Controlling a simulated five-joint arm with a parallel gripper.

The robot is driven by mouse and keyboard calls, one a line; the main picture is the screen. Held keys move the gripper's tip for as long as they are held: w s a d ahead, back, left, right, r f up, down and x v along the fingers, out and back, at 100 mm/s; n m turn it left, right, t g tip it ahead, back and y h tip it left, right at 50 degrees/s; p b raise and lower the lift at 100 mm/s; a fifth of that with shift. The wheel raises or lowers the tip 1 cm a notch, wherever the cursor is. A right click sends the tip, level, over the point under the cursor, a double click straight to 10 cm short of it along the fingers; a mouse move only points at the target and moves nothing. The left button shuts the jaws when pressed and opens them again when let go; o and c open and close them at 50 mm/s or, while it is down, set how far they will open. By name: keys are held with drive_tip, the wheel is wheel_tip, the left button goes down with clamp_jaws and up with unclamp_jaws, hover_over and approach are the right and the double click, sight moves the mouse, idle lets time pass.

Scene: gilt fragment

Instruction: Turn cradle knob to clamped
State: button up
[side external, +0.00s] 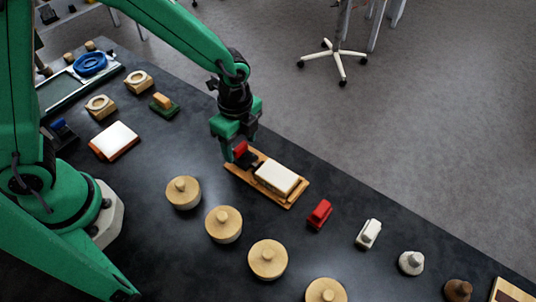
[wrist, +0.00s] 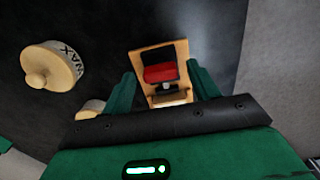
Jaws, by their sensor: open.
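The cradle is a wooden board (side external: 292,201) carrying a pale block (side external: 277,177) toward its right end. At its left end a red part (side external: 240,148), apparently the knob, shows beside a black piece (side external: 248,161). In the wrist view the red part (wrist: 160,73) lies against a black square on the wooden board (wrist: 181,48). My gripper (side external: 237,145) is over this end, pointing down. In the wrist view its open fingers (wrist: 163,88) stand on either side of the red part, with gaps showing. I cannot tell the knob's setting.
Round lidded wooden jars (side external: 223,224) stand in front of the cradle; one reads WAX (wrist: 52,66). A red clip-like object (side external: 319,214) and a white one (side external: 368,233) lie to the right. A white-topped pad (side external: 115,140) lies left. The table's far edge runs close behind the cradle.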

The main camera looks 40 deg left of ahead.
drive_tip(key=shift+c, duration=0.4)
drive_tip(key=c, duration=0.9)
